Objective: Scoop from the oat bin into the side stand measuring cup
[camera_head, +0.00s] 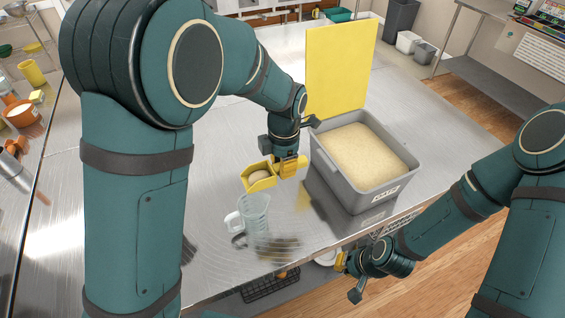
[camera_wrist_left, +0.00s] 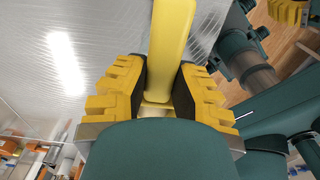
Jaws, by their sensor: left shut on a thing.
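My left gripper (camera_head: 291,167) is shut on the handle of a yellow scoop (camera_head: 251,184), which holds a pale heap of oats. In the left wrist view the yellow handle (camera_wrist_left: 172,40) runs between the finger pads. The scoop is in the air, left of the oat bin and beyond the measuring cup. The clear measuring cup (camera_head: 255,210) stands upright on the steel counter with its handle to the left. The grey oat bin (camera_head: 348,188) is full of pale oats (camera_head: 362,155). My right gripper (camera_head: 342,262) is low beside the counter's front edge; its opening is unclear.
The bin's yellow lid (camera_head: 340,70) stands upright at its back. The steel counter (camera_head: 215,160) is mostly clear around the cup. An orange container (camera_head: 21,114) and a yellow cup (camera_head: 32,72) stand on the far-left surface. A dark rack (camera_head: 270,285) shows below the counter edge.

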